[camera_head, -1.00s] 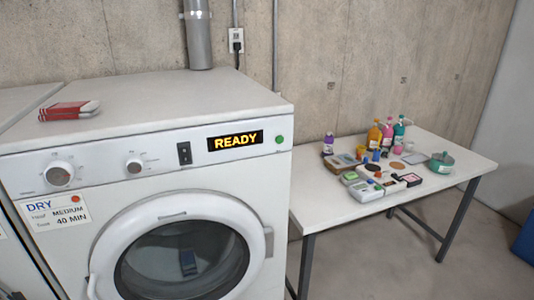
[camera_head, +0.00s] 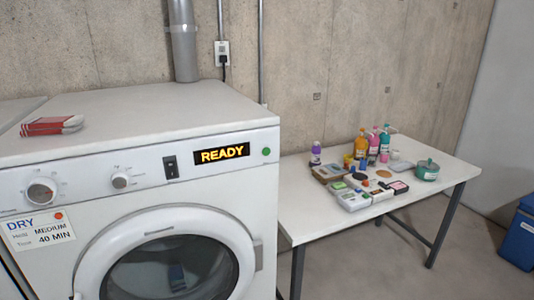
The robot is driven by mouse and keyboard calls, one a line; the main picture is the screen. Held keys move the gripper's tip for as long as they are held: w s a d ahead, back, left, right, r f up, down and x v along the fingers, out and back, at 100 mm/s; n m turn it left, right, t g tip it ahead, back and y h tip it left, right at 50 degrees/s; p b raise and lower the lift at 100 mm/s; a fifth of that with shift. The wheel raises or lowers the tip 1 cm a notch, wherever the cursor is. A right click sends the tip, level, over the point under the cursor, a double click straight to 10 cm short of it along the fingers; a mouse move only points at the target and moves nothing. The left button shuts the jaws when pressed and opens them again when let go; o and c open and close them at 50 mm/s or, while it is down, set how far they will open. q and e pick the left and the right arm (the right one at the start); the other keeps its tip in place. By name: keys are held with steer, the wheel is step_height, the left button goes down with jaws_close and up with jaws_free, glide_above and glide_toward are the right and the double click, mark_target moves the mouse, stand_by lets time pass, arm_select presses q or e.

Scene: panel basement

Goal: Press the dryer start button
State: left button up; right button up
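The white dryer (camera_head: 150,108) fills the left of the head view, with its front panel facing me. A small green round button or lamp (camera_head: 266,152) is at the right end of the panel. Left of it a dark display (camera_head: 222,154) reads READY in yellow. A black rocker switch (camera_head: 170,167) and two round knobs, a smaller one (camera_head: 120,181) and a larger one (camera_head: 41,191), are farther left. The round door (camera_head: 240,240) is closed, and a dark item shows dimly behind its glass. Neither of my grippers is in view.
A red and white packet (camera_head: 52,125) lies on the dryer top. A DRY card (camera_head: 39,230) is on the front. A white table (camera_head: 320,225) with several bottles and boxes stands to the right. A blue bin (camera_head: 520,238) is at the far right.

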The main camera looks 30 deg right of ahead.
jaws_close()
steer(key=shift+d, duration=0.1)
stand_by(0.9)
